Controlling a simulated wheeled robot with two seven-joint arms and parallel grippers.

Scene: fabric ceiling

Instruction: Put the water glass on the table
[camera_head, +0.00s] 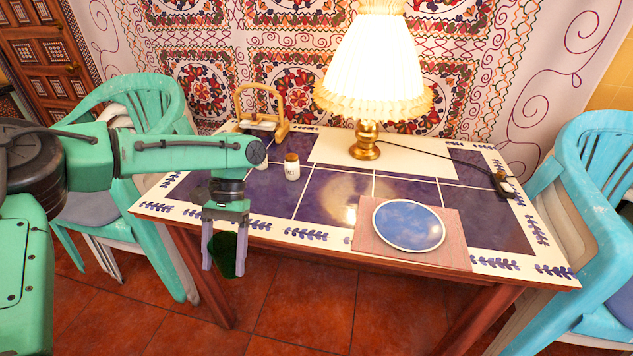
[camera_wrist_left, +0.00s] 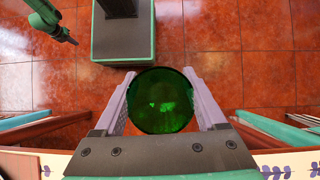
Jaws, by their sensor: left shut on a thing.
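The water glass is dark green and see-through. My left gripper (camera_head: 225,250) is shut on the water glass (camera_head: 227,256), which sits between its two fingers in front of the table's front left edge, over the floor. In the left wrist view the round glass (camera_wrist_left: 161,101) shows between the two grey fingers (camera_wrist_left: 160,98). The table (camera_head: 335,245) has a blue and white tiled top with a leaf-pattern border. My right gripper is not seen in the head view; part of a green arm with a dark end (camera_wrist_left: 55,25) shows at the upper left of the wrist view.
A blue plate (camera_head: 408,225) lies on a pink mat (camera_head: 458,250) at front right. A lit lamp (camera_head: 375,70), a salt jar (camera_head: 292,168) and a wooden holder (camera_head: 284,105) stand farther back. Tiles between jar and mat look clear. Chairs (camera_head: 150,100) (camera_head: 590,150) flank the table.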

